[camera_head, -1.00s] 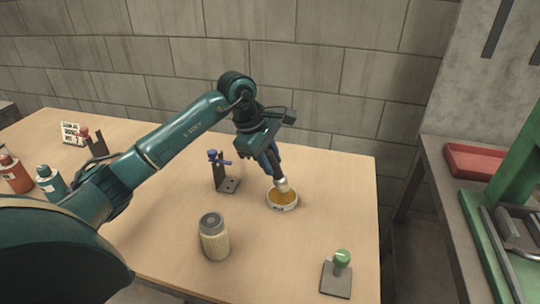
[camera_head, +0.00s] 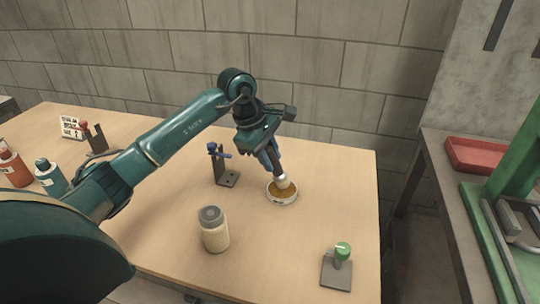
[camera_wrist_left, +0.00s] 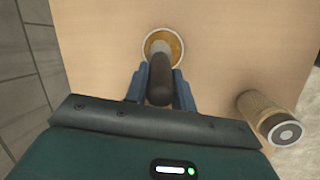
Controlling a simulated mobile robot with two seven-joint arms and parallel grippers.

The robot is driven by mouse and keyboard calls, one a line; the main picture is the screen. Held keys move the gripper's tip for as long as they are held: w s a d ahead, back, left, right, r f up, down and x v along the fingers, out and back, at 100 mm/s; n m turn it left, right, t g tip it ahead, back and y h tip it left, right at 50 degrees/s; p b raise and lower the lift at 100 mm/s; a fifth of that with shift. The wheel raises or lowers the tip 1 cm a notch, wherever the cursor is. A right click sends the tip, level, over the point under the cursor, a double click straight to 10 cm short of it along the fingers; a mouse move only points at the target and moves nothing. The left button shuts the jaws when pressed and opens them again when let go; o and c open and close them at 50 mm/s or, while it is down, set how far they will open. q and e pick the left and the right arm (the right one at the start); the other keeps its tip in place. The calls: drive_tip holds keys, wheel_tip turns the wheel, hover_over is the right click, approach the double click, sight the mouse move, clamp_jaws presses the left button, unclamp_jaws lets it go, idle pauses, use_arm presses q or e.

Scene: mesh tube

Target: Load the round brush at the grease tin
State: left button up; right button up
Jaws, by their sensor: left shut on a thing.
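My left gripper (camera_head: 270,158) is shut on the round brush (camera_head: 282,180), which points downward. The brush's light ferrule shows below the fingers, and its end is at the grease tin. The grease tin (camera_head: 284,201) is a low round white tin with amber grease, standing open on the table. In the left wrist view the brush's dark handle (camera_wrist_left: 160,78) sits between the blue fingers, and the tin (camera_wrist_left: 148,41) shows around the brush's far end. The bristles are hidden, so I cannot tell how deep they are in the grease. My right gripper is not in view.
A dark stand with a blue top (camera_head: 219,165) is just left of the tin. Bottles (camera_head: 50,178) and a red-topped stand (camera_head: 96,138) are at left.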

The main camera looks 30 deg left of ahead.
use_arm(q)
drive_tip(key=shift+f+b, duration=0.55)
drive_tip(key=shift+f, duration=0.1)
idle(1.4)
drive_tip(key=shift+r+p, duration=2.35)
drive_tip(key=shift+r, duration=1.25)
